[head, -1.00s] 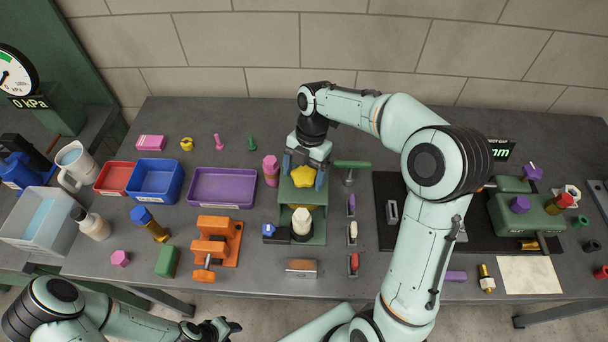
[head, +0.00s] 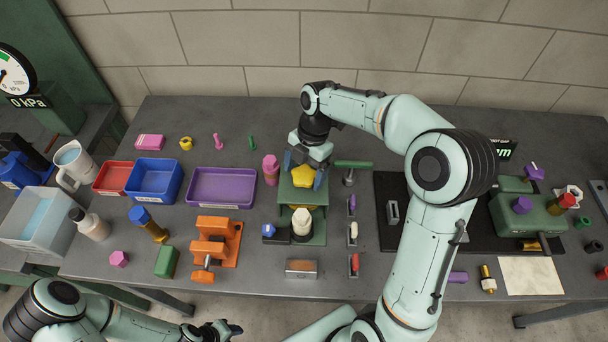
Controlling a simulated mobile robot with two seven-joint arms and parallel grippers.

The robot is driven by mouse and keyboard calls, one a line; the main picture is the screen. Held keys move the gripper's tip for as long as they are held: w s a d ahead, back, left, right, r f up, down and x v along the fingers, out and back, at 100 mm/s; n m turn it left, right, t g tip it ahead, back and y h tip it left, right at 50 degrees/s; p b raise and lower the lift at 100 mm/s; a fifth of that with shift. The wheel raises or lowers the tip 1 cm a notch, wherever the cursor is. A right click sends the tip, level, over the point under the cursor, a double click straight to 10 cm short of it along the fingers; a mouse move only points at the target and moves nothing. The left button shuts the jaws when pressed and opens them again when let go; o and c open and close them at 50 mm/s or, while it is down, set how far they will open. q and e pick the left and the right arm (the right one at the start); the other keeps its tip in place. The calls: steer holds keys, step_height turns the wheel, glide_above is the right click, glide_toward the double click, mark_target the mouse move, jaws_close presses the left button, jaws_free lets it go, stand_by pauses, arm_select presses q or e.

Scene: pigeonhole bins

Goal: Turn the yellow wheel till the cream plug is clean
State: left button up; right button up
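The yellow wheel (head: 303,175) sits on the upper part of a green press-like fixture (head: 319,226). My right gripper (head: 304,170) reaches down over the wheel, with one blue fingertip on each side of it; it looks shut on the wheel, and its palm hides the wheel's far edge. The cream plug (head: 301,219) stands upright in a dark holder at the front of the fixture, below the wheel. Any dirt on the plug is too small to make out. My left gripper (head: 230,329) is at the bottom edge, away from the table things; its finger opening is unclear.
A blue-topped part (head: 268,230) sits left of the plug. A green-handled tool (head: 352,165) stands close right of the wheel, and a pink hexagonal post (head: 271,168) close left. An orange vise (head: 213,245) and a purple tray (head: 222,186) lie further left.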

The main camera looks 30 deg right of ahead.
steer(key=shift+w+r+n, duration=0.1)
steer(key=shift+r+n, duration=0.05)
steer(key=shift+n, duration=0.35)
steer(key=shift+s+a+n, duration=0.1)
steer(key=shift+s+n, duration=0.1)
steer(key=shift+n, duration=0.1)
steer(key=c, duration=1.1)
arm_select(q)
steer(key=shift+w+r, duration=0.3)
steer(key=shift+r, duration=0.05)
steer(key=shift+s, duration=0.1)
arm_select(e)
steer(key=shift+s, duration=0.1)
steer(key=shift+f+m, duration=0.25)
steer(key=shift+m, duration=0.45)
steer(key=o, duration=1.1)
steer(key=shift+w, duration=0.2)
arm_select(q)
steer(key=shift+s+f, duration=0.15)
steer(key=shift+f, duration=0.15)
arm_select(e)
steer(key=shift+r, duration=0.1)
